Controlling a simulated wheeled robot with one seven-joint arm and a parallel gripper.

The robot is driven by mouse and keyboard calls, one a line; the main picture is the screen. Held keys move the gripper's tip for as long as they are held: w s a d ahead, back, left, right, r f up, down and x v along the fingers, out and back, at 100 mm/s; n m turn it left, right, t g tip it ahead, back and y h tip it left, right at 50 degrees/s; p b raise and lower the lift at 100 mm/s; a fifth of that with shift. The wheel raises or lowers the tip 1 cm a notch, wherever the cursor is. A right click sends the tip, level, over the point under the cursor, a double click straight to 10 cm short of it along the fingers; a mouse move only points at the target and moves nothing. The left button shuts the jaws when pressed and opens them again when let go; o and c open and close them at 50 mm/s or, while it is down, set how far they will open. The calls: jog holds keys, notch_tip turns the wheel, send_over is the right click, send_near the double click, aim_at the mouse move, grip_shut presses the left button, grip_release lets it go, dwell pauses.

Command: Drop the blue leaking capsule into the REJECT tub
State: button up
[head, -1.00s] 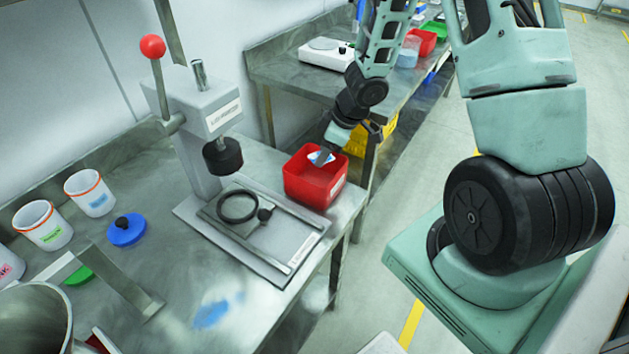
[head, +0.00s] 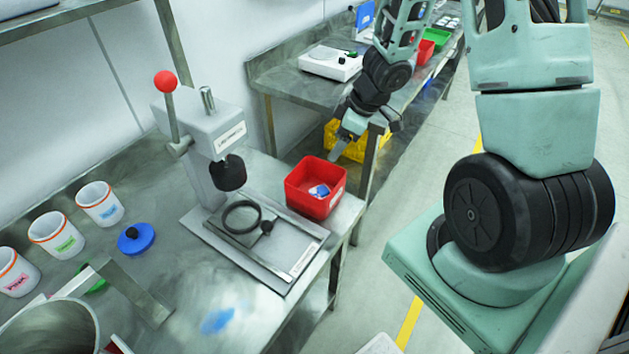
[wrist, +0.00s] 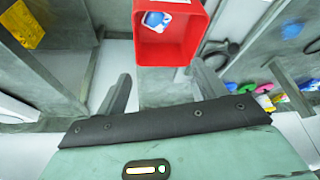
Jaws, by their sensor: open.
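The red tub (head: 315,205), with a white label too small to read, stands at the bench's right end beside the press. The blue and white capsule (head: 319,191) lies inside it on the floor of the tub. The wrist view also shows the tub (wrist: 170,52) with the capsule (wrist: 156,20) in it. My gripper (head: 338,150) is above and behind the tub, apart from it. In the wrist view my gripper (wrist: 165,90) is open, its two fingers wide apart with nothing between them.
A grey press (head: 215,135) with a red-knobbed lever stands left of the tub. Several white cups (head: 100,203) and a blue lid (head: 136,238) are further left. A blue smear (head: 217,320) marks the bench front. A yellow crate (head: 350,142) sits behind the tub.

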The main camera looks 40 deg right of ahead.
jog(key=p+v, duration=0.3)
jog(key=v, duration=0.5)
jog(key=shift+r, duration=0.2)
jog(key=w+a+r+t+h+b, duration=0.1)
jog(key=a+r+h+b, duration=0.1)
jog(key=a, duration=0.5)
jog(key=w+a+r+t+h+b, duration=0.1)
jog(key=w+a+b, duration=0.1)
jog(key=a, duration=0.5)
jog(key=s+a+g+b, duration=0.1)
jog(key=s+a+g, duration=0.1)
jog(key=s+a, duration=0.5)
jog(key=s+a+g+b, duration=0.2)
jog(key=s+a, duration=0.6)
jog(key=s, duration=0.6)
jog(key=shift+s+r+g+y, duration=0.2)
jog(key=shift+s+g+y, duration=0.1)
jog(key=shift+g, duration=0.5)
jog(key=shift+a, duration=0.1)
